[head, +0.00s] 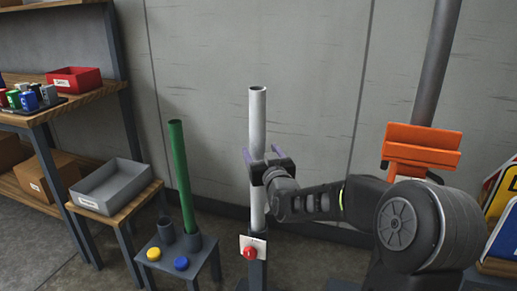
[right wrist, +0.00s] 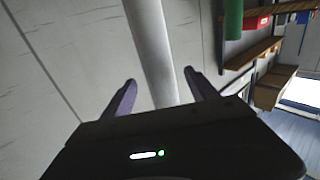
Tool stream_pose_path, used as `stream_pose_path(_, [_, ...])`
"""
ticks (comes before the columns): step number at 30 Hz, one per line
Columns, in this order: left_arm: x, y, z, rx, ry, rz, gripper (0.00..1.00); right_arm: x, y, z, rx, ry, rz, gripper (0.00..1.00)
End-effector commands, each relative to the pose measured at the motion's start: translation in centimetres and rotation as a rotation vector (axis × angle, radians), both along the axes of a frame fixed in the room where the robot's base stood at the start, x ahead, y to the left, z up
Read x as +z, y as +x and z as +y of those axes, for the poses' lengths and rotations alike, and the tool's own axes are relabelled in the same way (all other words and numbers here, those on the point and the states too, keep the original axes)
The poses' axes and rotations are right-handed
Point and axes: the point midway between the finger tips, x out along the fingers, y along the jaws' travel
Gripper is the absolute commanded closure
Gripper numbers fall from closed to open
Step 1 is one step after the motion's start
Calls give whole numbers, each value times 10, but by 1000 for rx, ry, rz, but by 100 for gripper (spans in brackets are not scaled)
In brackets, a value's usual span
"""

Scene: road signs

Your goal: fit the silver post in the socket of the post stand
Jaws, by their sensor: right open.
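The silver post (head: 257,120) is a long pale tube standing upright, its open top end showing. Its lower end meets the top of a dark grey post stand (head: 258,272), which carries a white plate and a red knob (head: 250,253). The plate partly covers the joint, so how deep the post sits in the socket cannot be told. My right gripper (head: 263,157) is at mid-height of the post, its purple fingers on either side of it. In the right wrist view the post (right wrist: 150,50) runs between the open fingers (right wrist: 160,90), with gaps visible. My left gripper is out of view.
A green post (head: 181,165) stands in a low grey stool (head: 205,250) beside an empty socket (head: 166,230), with yellow and blue knobs. A grey tray (head: 110,186) and shelves are left. Signs (head: 500,215) stand at right. The wall is close behind.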

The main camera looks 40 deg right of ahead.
Motion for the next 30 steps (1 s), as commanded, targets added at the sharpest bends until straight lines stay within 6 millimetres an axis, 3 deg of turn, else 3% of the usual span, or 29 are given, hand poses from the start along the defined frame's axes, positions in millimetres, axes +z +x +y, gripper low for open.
stream_pose_path(3, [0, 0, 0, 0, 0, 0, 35, 1, -19, 8, 0, -2, -1, 32])
stream_pose_path(9, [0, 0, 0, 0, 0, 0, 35, 1, -36, 14, 0, -1, -2, 32])
stream_pose_path(30, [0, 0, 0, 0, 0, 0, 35, 1, -37, 15, 0, -1, -2, 32])
